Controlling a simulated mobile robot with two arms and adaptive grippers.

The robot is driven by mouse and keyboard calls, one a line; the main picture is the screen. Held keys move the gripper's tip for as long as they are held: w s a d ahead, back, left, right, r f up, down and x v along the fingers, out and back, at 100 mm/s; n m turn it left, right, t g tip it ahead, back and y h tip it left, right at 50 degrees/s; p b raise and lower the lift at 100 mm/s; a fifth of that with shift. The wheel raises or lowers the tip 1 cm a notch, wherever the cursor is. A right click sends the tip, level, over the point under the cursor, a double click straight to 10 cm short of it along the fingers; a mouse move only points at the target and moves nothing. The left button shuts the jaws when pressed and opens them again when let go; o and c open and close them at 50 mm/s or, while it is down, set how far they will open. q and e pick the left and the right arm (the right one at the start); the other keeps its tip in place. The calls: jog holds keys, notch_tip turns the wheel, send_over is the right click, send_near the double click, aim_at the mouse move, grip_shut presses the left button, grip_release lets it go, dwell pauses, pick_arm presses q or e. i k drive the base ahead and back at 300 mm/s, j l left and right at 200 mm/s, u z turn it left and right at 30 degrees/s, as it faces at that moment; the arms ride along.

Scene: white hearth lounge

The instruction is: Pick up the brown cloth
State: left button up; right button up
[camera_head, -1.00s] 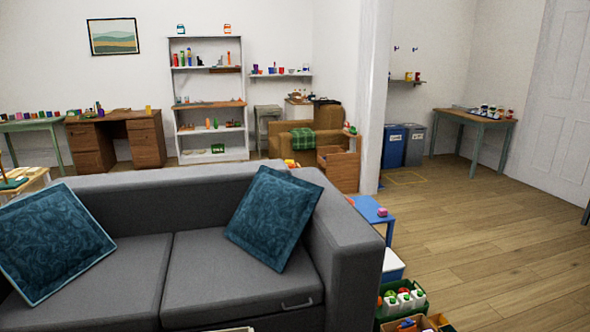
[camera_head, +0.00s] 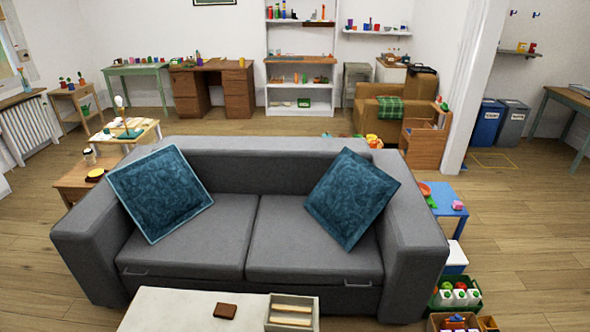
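A small, flat, dark brown item (camera_head: 226,311) lies on the white coffee table (camera_head: 165,312) at the bottom of the view. It looks like a folded brown cloth, but it is too small to be certain. Nothing covers it. Neither of my grippers shows in this view.
A grey sofa (camera_head: 200,240) with two teal cushions stands behind the coffee table. A box with compartments (camera_head: 292,312) sits right of the brown item. Crates of toys (camera_head: 456,293) stand on the floor at the right. Open wooden floor (camera_head: 525,235) lies further right.

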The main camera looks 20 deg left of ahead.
aim_at(227, 311)
jog(key=u, duration=1.15)
